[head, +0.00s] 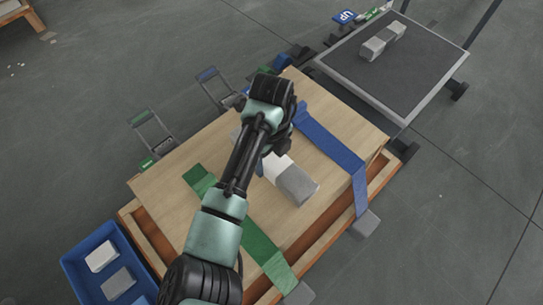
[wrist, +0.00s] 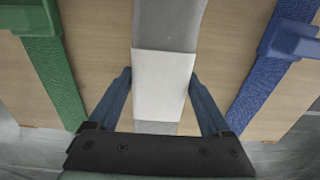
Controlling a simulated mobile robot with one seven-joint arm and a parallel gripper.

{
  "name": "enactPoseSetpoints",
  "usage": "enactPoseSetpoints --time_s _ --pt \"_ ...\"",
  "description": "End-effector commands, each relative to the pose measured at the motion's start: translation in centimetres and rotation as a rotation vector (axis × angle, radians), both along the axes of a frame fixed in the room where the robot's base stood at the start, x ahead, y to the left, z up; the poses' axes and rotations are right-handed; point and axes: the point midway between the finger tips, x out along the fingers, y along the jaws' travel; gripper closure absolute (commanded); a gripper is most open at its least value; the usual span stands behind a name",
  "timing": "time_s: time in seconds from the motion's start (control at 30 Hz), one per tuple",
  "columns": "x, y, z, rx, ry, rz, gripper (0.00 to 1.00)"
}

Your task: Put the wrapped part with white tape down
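The wrapped part (head: 298,186) is a grey block with a band of white tape (wrist: 162,80) around its middle. It is over the wooden tabletop (head: 190,150), between a green strap and a blue strap. My gripper (wrist: 160,76) has its two blue fingers against both sides of the white tape, closed on the part. In the head view my arm hides part of the gripper and the part's far end. I cannot tell whether the part's underside touches the wood.
The green strap (head: 260,243) and blue strap (head: 336,147) cross the tabletop. A blue bin (head: 75,270) with several blocks stands at lower left. A dark-topped cart (head: 390,85) with grey blocks stands at upper right. Bare wood lies between the straps.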

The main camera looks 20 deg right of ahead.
Motion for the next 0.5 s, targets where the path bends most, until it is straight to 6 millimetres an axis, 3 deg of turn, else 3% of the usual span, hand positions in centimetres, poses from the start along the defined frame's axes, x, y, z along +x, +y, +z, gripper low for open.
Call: enactPoseSetpoints --time_s 0.1,0.33,0.5 --pt "0.0 0.0 0.0 0.0 0.0 0.0 0.0" --pt "0.0 0.0 0.2 -0.001 -0.001 0.0 0.0" --pt "0.1 0.0 2.5 -0.002 -0.002 0.0 0.0"
